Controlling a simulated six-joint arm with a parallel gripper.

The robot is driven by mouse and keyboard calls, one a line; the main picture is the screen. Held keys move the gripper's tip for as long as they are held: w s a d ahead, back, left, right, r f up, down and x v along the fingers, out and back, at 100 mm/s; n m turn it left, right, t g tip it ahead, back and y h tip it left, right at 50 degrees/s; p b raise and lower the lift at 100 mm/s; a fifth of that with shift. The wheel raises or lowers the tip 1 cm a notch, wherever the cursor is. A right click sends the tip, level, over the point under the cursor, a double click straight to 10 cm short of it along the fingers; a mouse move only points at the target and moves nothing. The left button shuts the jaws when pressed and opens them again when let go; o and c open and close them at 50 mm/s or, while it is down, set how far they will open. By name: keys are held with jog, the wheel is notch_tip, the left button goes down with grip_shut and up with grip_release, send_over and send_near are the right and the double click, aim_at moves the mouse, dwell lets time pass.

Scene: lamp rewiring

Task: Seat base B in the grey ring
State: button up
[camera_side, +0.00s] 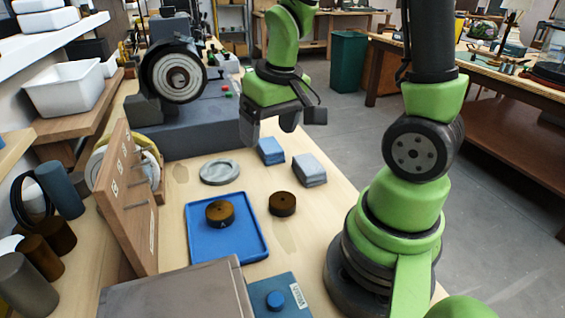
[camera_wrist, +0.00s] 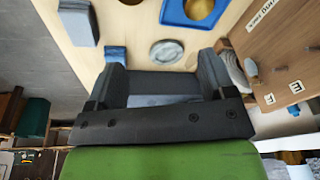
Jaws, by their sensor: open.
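Two round brown bases with centre holes show in the side view. One, marked with what looks like an A, lies on the blue tray (camera_side: 219,212). The other base (camera_side: 282,203) lies on the bare table right of the tray; I cannot read a letter on it, but it may be base B. The grey ring (camera_side: 220,172) lies flat on the table behind the tray, with nothing on it. It also shows in the wrist view (camera_wrist: 167,51), beyond my fingers. My gripper (camera_side: 270,124) is open and empty, raised above the table behind the ring and the bases.
A blue block (camera_side: 271,151) and a grey block (camera_side: 309,169) stand right of the ring. A wooden board with pegs (camera_side: 125,195) rises at left. A bench grinder (camera_side: 174,75) stands behind. A box and a blue switch unit (camera_side: 280,300) are in front.

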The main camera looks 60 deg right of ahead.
aim_at(283, 199)
jog(key=d+f, duration=0.1)
jog(key=f, duration=0.2)
jog(key=d+f+g, duration=0.1)
jog(key=f, duration=0.2)
jog(key=d+f+g, duration=0.1)
jog(key=f, duration=0.2)
jog(key=shift+s+d+f, duration=0.15)
jog(key=shift+s+d, duration=0.1)
jog(key=shift+s, duration=0.1)
jog(key=shift+f, duration=4)
jog(key=c, duration=0.7)
jog(key=shift+r, duration=2.5)
